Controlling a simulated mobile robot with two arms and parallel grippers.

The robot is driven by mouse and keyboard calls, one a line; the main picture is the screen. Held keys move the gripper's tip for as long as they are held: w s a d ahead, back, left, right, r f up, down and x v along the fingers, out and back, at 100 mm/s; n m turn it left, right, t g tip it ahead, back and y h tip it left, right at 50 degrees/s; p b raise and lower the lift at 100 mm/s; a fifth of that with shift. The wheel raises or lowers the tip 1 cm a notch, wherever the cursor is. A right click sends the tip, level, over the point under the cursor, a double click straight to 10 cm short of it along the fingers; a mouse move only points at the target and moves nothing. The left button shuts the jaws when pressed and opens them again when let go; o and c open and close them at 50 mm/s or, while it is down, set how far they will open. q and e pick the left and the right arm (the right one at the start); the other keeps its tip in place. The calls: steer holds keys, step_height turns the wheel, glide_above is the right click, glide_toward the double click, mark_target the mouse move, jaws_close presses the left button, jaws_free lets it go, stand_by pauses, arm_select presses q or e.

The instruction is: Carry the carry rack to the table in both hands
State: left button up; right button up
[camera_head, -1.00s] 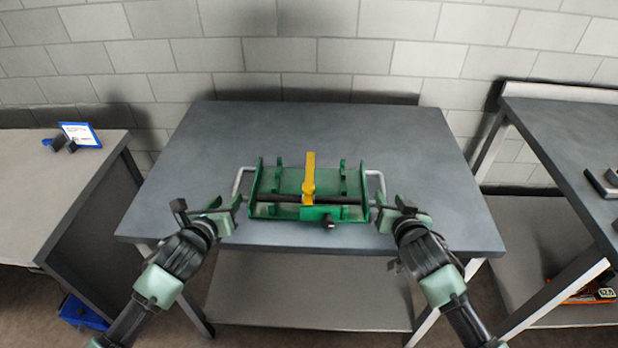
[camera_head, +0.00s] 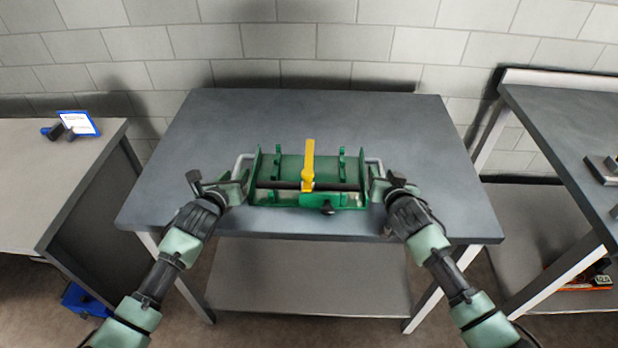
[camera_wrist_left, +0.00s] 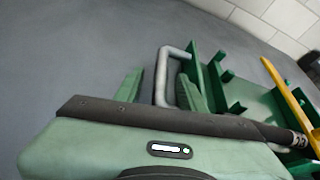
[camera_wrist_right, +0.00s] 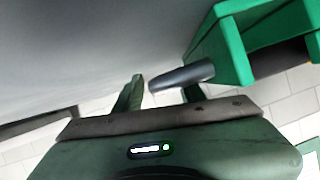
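The carry rack (camera_head: 280,167), a green frame with a yellow upright lever and a dark bar, sits at the front middle of the grey table (camera_head: 400,125). A grey handle stands at each end. My left gripper (camera_head: 240,186) is open at the rack's left end. In the left wrist view, the left handle (camera_wrist_left: 161,80) shows between its parted fingers. My right gripper (camera_head: 377,188) is open at the right end. In the right wrist view, the right handle (camera_wrist_right: 182,76) reaches in near its parted fingers. Whether either finger touches a handle cannot be told.
A bench at the left (camera_head: 50,165) holds a blue-framed card (camera_head: 80,123) and a dark item. Another grey table (camera_head: 570,130) stands at the right with dark blocks on it. The table behind the rack is clear, up to the brick wall.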

arm_select(q)
steer(key=shift+w+d+f, duration=0.1)
steer(key=shift+w+f, duration=0.1)
steer(key=shift+w, duration=0.25)
arm_select(e)
steer(key=shift+w+f, duration=0.15)
steer(key=shift+w, duration=0.3)
arm_select(q)
jaws_close()
arm_select(e)
jaws_close()
stand_by(0.5)
arm_select(q)
steer(key=shift+w+r, duration=0.1)
steer(key=shift+r, duration=0.25)
arm_select(e)
steer(key=shift+w+r, duration=0.1)
steer(key=shift+r, duration=0.2)
